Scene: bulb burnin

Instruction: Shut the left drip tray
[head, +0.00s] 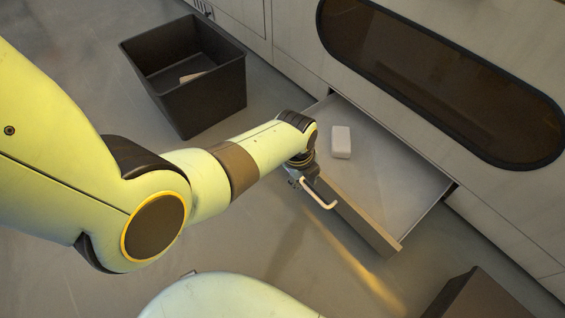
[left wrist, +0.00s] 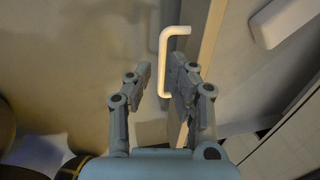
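The drip tray (head: 408,172) is a grey drawer standing pulled out from the cabinet front. Its brown front panel carries a white bar handle (head: 319,194). My left gripper (head: 303,180) is at the tray's front, close to the handle; my arm partly covers it in the head view. In the left wrist view the handle (left wrist: 164,62) stands just ahead of and between the open fingers, nearer the right finger. Nothing is gripped, and contact with the handle cannot be told. My right gripper is not in view.
A small white block (head: 341,142) lies in the tray. A black open bin (head: 213,99) with a pale item inside stands on the floor at upper left. A dark box (head: 484,297) is at lower right. The cabinet has a dark oval window (head: 440,80).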

